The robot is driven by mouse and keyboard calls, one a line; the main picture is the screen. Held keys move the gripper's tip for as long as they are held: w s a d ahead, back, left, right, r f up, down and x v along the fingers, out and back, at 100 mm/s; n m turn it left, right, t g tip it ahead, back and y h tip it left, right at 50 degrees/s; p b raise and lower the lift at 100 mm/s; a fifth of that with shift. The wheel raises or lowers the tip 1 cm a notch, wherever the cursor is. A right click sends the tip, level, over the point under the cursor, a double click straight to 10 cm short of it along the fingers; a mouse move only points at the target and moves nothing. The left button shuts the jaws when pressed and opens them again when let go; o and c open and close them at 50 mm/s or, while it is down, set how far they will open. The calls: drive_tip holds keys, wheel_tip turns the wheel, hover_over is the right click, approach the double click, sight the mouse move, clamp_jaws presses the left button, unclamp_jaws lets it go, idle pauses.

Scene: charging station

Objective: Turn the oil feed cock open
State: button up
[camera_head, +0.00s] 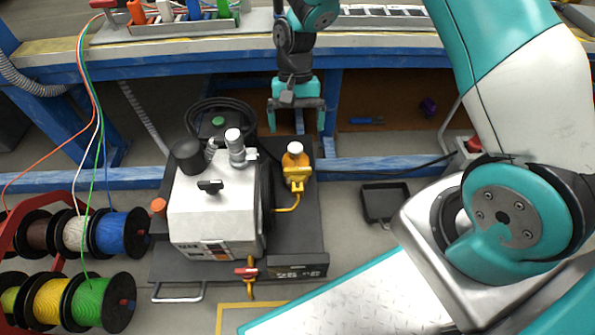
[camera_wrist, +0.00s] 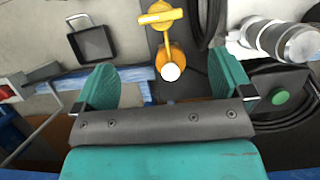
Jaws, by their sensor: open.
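A yellow cock (camera_head: 297,174) with a flat lever sits below an orange oil cup with a white cap (camera_head: 295,148), at the right of the machine's dark base. A thin yellow pipe (camera_head: 289,208) runs down from it. In the wrist view the yellow lever (camera_wrist: 160,17) shows at the top centre, pointing crosswise, with the orange cup (camera_wrist: 171,55) below it. My gripper (camera_head: 297,125) is open and empty, behind and above the cup, fingers pointing down. In the wrist view the cup appears between my fingers (camera_wrist: 167,80), with no contact visible.
The grey machine housing (camera_head: 215,210) stands left of the cock. A black tray (camera_head: 385,202) lies on the floor to the right. The blue workbench frame (camera_head: 190,60) runs behind. Cable spools (camera_head: 75,235) stand left.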

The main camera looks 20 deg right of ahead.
sight(298, 168)
drive_tip(key=b+x, duration=0.5)
drive_tip(key=x, duration=0.7)
drive_tip(key=shift+r, duration=0.1)
drive_tip(key=c, duration=0.9)
